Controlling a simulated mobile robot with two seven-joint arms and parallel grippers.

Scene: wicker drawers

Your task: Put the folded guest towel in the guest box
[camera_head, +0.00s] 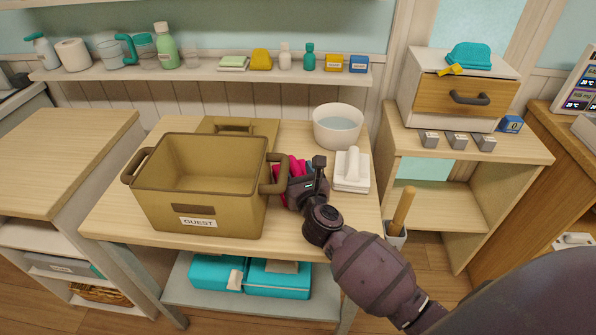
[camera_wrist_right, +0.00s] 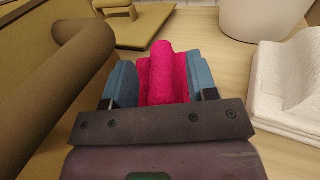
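The folded guest towel (camera_head: 293,165) is bright pink and is partly hidden behind my right gripper in the head view. In the right wrist view the towel (camera_wrist_right: 163,75) stands between the two blue fingers, with both fingers against its sides. My right gripper (camera_wrist_right: 162,82) is shut on it, just right of the guest box. I cannot tell whether the towel touches the table. The guest box (camera_head: 205,205) is an olive, open-topped box with handles and a GUEST label on its front. Its visible inside looks empty. My left gripper is not in view.
The box's right handle (camera_head: 273,175) is close to my right gripper. An olive lid-like panel (camera_head: 240,126) lies behind the box. Free tabletop (camera_head: 330,225) lies in front.

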